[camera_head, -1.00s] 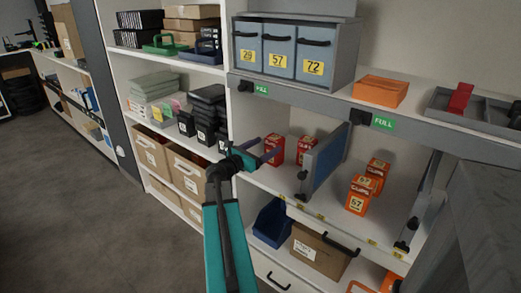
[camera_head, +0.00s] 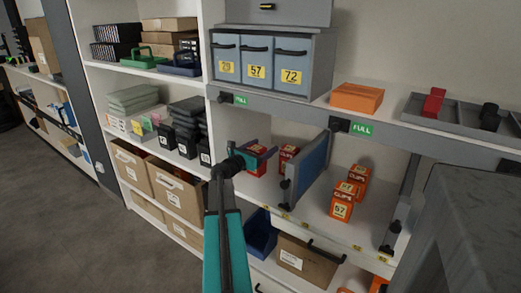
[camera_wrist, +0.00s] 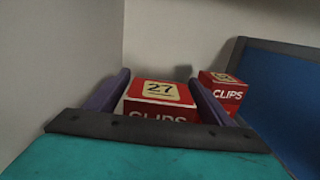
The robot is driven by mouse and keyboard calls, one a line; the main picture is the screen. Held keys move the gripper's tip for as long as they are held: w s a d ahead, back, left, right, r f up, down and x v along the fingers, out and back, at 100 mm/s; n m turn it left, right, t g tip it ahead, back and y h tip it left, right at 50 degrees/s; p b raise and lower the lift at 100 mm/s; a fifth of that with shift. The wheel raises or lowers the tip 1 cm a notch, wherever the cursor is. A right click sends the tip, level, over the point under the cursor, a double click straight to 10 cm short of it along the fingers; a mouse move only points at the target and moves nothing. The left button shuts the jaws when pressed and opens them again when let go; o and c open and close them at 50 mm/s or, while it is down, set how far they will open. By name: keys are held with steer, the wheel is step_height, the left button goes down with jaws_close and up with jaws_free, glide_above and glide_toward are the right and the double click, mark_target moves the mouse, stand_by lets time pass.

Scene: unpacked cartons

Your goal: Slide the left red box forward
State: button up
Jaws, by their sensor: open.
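The left red box (camera_wrist: 160,95), marked 27 and CLIPS, stands on the shelf. In the wrist view it sits between the two spread fingers of my gripper (camera_wrist: 160,88), and its lower front is hidden by the gripper body. My gripper is open, with one finger on each side of the box; I cannot tell whether they touch it. In the head view my gripper (camera_head: 262,152) reaches into the shelf bay and partly covers the left red box (camera_head: 257,166). A second red box (camera_head: 288,156) stands to its right, also seen in the wrist view (camera_wrist: 224,90).
A blue divider panel (camera_head: 308,170) stands right of the red boxes, also in the wrist view (camera_wrist: 288,95). Orange boxes (camera_head: 342,205) stand beyond it. A side wall (camera_wrist: 75,60) is close on the left. Blue-grey drawers (camera_head: 257,62) sit on the shelf above.

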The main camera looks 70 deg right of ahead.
steer(key=shift+c, duration=0.3)
steer(key=c, duration=1.2)
steer(key=shift+a, duration=0.1)
steer(key=shift+a, duration=0.1)
steer(key=shift+p+v, duration=0.6)
steer(key=shift+v, duration=4.05)
steer(key=shift+w, duration=0.1)
steer(key=o, duration=1.3)
steer(key=shift+c, duration=0.2)
